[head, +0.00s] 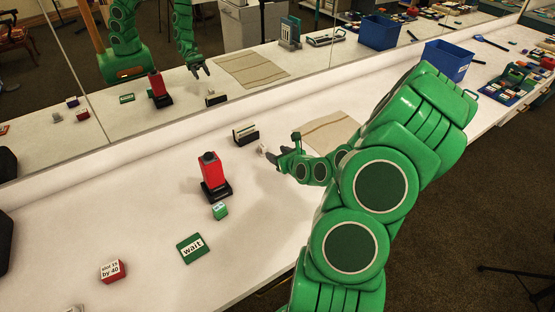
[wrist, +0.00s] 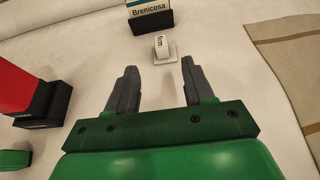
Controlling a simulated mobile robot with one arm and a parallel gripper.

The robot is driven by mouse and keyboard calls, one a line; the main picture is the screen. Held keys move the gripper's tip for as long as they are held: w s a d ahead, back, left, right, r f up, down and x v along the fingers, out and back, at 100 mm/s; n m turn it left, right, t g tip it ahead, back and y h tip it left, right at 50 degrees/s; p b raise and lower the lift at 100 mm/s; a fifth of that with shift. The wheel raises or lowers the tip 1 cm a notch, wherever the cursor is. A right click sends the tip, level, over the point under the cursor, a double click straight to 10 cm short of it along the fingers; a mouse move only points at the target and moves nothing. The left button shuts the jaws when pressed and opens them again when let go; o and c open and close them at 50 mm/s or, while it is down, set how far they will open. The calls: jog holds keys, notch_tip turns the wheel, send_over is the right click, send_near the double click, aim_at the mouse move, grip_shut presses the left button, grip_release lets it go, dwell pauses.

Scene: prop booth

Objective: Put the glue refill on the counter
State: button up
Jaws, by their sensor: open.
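My gripper (head: 279,160) is open and empty just above the white counter (head: 150,205). In the wrist view its fingers (wrist: 159,66) point toward a small white block with dark lettering (wrist: 161,47). The block sits on a pale base on the counter, just beyond the fingertips and apart from them. It also shows in the head view (head: 262,149). I cannot tell for certain whether this block is the glue refill. Behind it stands a dark holder (wrist: 152,27) with a card reading "Brenicosa".
A red upright device (head: 210,178) on a black base stands left of my gripper. A green cube (head: 219,211), a "wait" sign (head: 192,248) and a red labelled block (head: 111,270) lie nearer. A beige cloth (head: 328,133) and blue bin (head: 447,60) are right. A mirror backs the counter.

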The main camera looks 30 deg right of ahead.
jog(key=w+a+r+n+y, duration=0.3)
jog(key=a+r+n+y, duration=0.55)
jog(key=a+r, duration=0.75)
jog(key=s+a+r+n+g+y, duration=0.35)
jog(key=s+a+n, duration=0.3)
jog(key=a, duration=0.35)
jog(key=s+a+r+n+g+y, duration=0.2)
jog(key=s+a+r+n+g, duration=0.4)
jog(key=a, duration=0.5)
jog(key=s+a+f+n+g+h, duration=0.25)
jog(key=s+n, duration=0.25)
jog(key=s, duration=0.3)
jog(key=s+a+f+n+g+h, duration=0.1)
jog(key=s+a+n+g+h, duration=0.15)
jog(key=s+n, duration=0.4)
jog(key=s+d+r+n+h, duration=0.1)
jog(key=s+d+n+h, duration=0.2)
jog(key=s+d+h, duration=0.6)
jog(key=s+d+g, duration=0.1)
jog(key=s+d, duration=0.2)
jog(key=d, duration=0.3)
jog(key=shift+s+d+r, duration=0.15)
jog(key=shift+s+r, duration=0.1)
jog(key=shift+r, duration=0.05)
